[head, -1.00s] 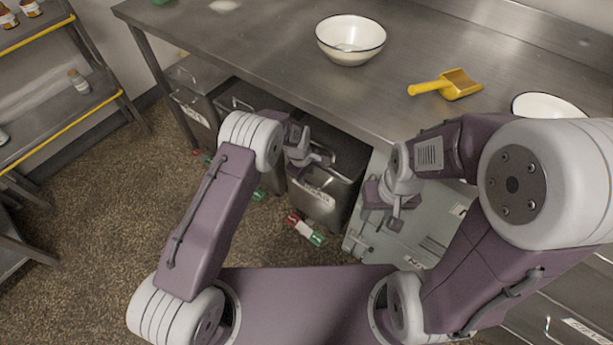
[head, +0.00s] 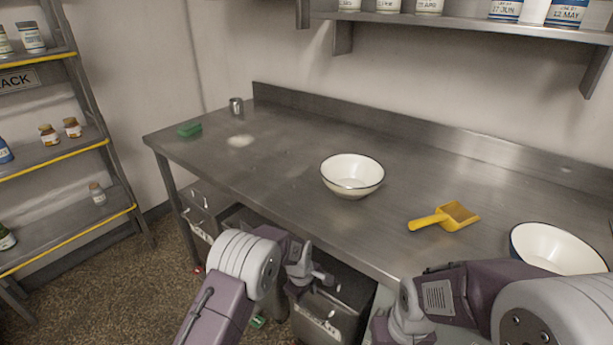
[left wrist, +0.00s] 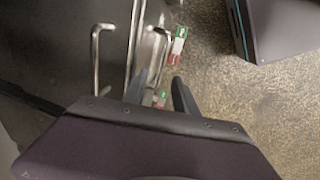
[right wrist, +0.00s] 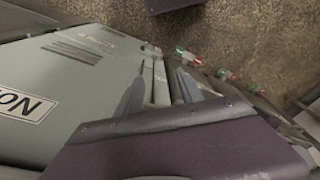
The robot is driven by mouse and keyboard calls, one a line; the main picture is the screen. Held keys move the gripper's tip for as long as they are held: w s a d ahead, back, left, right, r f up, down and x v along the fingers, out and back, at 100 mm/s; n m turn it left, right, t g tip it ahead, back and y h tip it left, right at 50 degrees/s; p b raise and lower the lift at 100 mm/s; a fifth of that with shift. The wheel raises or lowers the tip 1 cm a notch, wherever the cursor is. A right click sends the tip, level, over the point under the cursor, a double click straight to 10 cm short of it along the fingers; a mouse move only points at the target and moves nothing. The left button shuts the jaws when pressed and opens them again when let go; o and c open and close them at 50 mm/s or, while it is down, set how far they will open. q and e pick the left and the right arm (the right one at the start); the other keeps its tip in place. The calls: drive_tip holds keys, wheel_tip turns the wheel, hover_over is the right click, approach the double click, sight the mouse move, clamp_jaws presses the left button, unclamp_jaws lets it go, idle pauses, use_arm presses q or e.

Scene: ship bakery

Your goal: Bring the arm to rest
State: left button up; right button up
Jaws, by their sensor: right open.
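My left arm is bent low in front of the counter. Its gripper (head: 318,277) hangs beside the metal bins under the counter edge. In the left wrist view its two fingers (left wrist: 163,92) stand apart with nothing between them. My right arm comes in at the lower right of the head view, its gripper cut off by the bottom edge there. In the right wrist view its fingers (right wrist: 155,88) are apart and empty, close to a pale grey-green cabinet front (right wrist: 60,85).
The steel counter (head: 275,185) holds a white bowl (head: 352,175), a yellow scoop (head: 446,217), another bowl (head: 556,248), a green block (head: 189,129) and a metal cup (head: 236,106). A rack (head: 75,233) stands left. Red-green items (left wrist: 178,45) lie on the floor.

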use_arm(q)
drive_tip(key=s+a+r+m, duration=0.5)
drive_tip(key=s+a+r, duration=0.35)
drive_tip(key=a, duration=0.25)
drive_tip(key=s+a+r+m+y, duration=0.1)
drive_tip(key=s+a+r+m, duration=0.1)
drive_tip(key=s+a, duration=0.35)
drive_tip(key=s+a+r+m, duration=0.2)
drive_tip(key=s+r+m, duration=0.1)
drive_tip(key=s, duration=0.5)
wheel_tip(320, 180, up, 15)
drive_tip(key=p, duration=1.6)
drive_tip(key=shift+d+r+g, duration=0.15)
drive_tip(key=shift+g, duration=0.15)
drive_tip(key=shift+s, duration=0.1)
